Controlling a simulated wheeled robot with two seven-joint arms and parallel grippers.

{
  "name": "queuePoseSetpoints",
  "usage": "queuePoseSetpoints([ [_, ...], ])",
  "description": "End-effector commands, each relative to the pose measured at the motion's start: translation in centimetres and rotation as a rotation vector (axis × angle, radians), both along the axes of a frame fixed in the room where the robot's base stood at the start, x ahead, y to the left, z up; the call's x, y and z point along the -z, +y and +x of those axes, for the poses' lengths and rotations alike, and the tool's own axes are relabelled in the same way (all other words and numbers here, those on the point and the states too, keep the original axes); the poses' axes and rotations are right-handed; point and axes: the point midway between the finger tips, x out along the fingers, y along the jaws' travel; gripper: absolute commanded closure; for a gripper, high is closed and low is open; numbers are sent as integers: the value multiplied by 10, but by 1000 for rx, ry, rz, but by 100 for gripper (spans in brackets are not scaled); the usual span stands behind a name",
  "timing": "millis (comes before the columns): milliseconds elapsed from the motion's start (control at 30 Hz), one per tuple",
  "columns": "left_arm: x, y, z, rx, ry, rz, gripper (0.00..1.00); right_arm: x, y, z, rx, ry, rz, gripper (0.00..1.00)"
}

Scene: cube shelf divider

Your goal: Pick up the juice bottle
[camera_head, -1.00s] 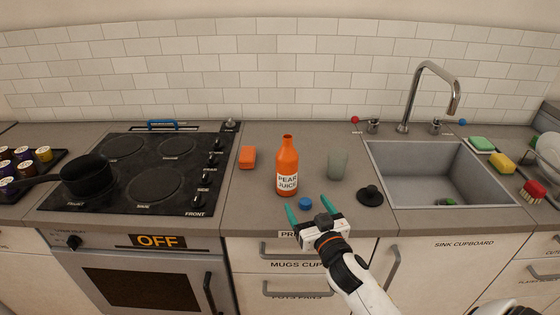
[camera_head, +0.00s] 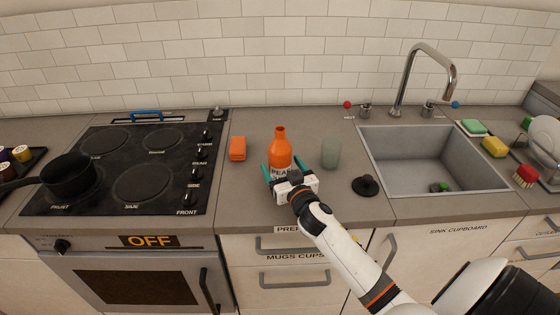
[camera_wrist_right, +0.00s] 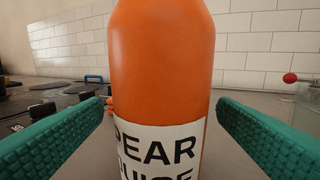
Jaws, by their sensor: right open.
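The orange juice bottle (camera_head: 280,149) with a white "PEAR JUICE" label stands upright on the counter, left of the sink. My right gripper (camera_head: 282,171) is at the bottle's lower front, with its green fingers open. In the right wrist view the bottle (camera_wrist_right: 161,70) fills the middle, between the two fingers (camera_wrist_right: 158,112). Gaps show on both sides, so neither finger appears to touch it. The bottle's lower part is hidden by the gripper in the head view. My left gripper is not in view.
A greenish glass (camera_head: 331,153) stands just right of the bottle, close to my gripper. An orange block (camera_head: 237,148) lies to the left, beside the stove (camera_head: 140,183).

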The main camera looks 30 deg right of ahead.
Motion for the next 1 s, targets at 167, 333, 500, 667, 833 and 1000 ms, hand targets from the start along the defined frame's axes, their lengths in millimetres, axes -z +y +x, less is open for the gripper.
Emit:
queuePoseSetpoints([
  [167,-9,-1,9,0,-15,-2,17,-3,-6,26,0,-1,-1,18],
  [333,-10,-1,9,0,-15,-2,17,-1,-9,37,0,-1,-1,18],
  [500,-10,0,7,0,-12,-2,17,-1,-9,38,-1,-1,-1,18],
  [667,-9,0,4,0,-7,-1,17,-1,-8,38,0,-1,-1,35],
  [833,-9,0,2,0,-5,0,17,-1,-9,38,0,-1,-1,63],
  [1000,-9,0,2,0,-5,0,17,-2,-9,38,0,-3,-1,75],
])
